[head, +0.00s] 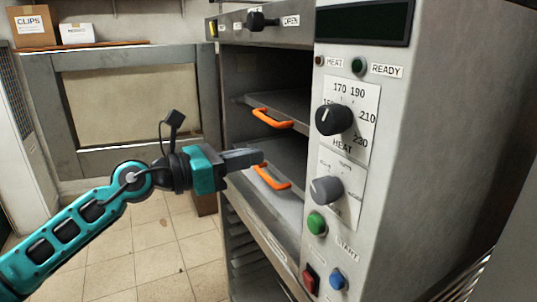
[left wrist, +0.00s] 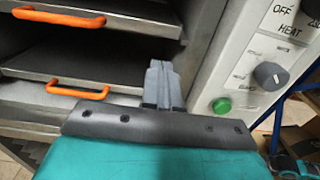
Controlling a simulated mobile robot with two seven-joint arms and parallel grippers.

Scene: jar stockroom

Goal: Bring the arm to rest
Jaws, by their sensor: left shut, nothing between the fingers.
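My left arm reaches in from the left in the head view. Its gripper (head: 250,157) is shut and empty, in front of the open oven chamber. It appears close to the lower orange tray handle (head: 271,178); whether they touch cannot be told. In the left wrist view the shut fingers (left wrist: 164,85) point toward the oven, right of the lower handle (left wrist: 78,90), with a gap in the picture. The upper orange handle (head: 272,118) sits above on its own tray. My right gripper is out of view.
A lever (head: 262,20) sits at the oven's top by an OPEN label. Tiled floor (head: 150,262) is clear at lower left. Boxes (head: 32,27) stand at the back left.

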